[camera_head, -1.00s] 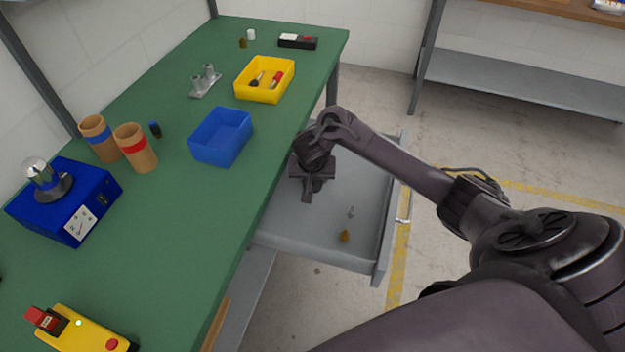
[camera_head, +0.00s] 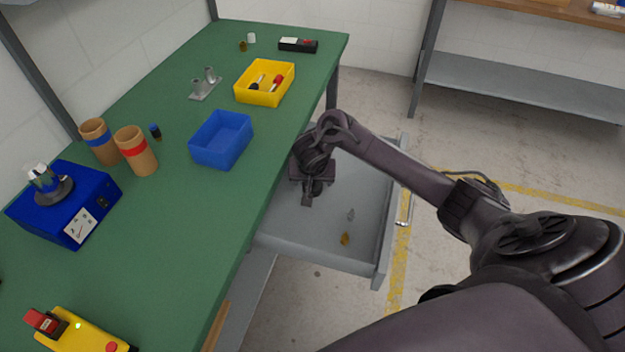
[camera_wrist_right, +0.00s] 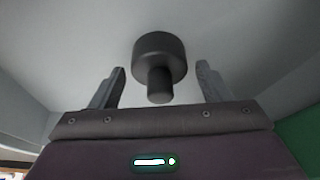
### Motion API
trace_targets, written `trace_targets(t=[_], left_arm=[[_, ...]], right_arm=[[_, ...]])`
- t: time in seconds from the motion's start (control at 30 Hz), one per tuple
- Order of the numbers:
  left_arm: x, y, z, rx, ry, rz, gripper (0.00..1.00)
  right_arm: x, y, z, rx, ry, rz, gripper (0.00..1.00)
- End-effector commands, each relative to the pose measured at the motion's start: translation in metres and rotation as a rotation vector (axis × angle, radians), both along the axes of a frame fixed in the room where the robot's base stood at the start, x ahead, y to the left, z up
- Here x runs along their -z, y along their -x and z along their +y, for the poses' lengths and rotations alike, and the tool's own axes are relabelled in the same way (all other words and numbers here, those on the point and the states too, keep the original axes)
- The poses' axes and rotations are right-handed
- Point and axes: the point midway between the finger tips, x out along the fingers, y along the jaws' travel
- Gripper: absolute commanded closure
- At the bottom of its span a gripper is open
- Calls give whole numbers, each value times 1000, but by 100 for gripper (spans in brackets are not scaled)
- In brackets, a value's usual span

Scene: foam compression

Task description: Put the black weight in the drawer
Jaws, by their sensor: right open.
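The black weight (camera_wrist_right: 160,62), a dark cylinder with a narrower knob, shows in the right wrist view between my right gripper's two fingers. There is a visible gap on both sides of it. Grey drawer surface lies behind it. My right gripper (camera_head: 307,200) is open and reaches down inside the open grey drawer (camera_head: 310,250); it also shows in the right wrist view (camera_wrist_right: 160,90). In the head view the weight cannot be clearly told from the dark gripper. Whether the weight touches the drawer floor is hard to tell. My left gripper is not in view.
A small brass weight (camera_head: 345,239) and a small grey weight (camera_head: 350,214) stand in the drawer. The green workbench (camera_head: 170,205) edge runs along the drawer's left. A blue bin (camera_head: 221,140) and a yellow bin (camera_head: 264,98) sit on it.

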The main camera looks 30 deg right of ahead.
Motion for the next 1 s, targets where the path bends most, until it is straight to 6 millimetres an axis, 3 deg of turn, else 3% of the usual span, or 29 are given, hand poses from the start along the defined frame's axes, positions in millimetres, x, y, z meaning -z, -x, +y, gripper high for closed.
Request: trace_targets(t=[0.3, 0.5, 0.7, 1.0], left_arm=[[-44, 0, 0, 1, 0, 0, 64], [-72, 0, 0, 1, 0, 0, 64], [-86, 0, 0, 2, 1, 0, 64], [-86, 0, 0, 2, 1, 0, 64]], right_arm=[[-69, 20, 16, -3, -4, -2, 29], [-98, 31, 22, -1, -1, 1, 29], [-109, 36, 25, 0, 0, 0, 29], [-109, 37, 26, 0, 0, 0, 29]])
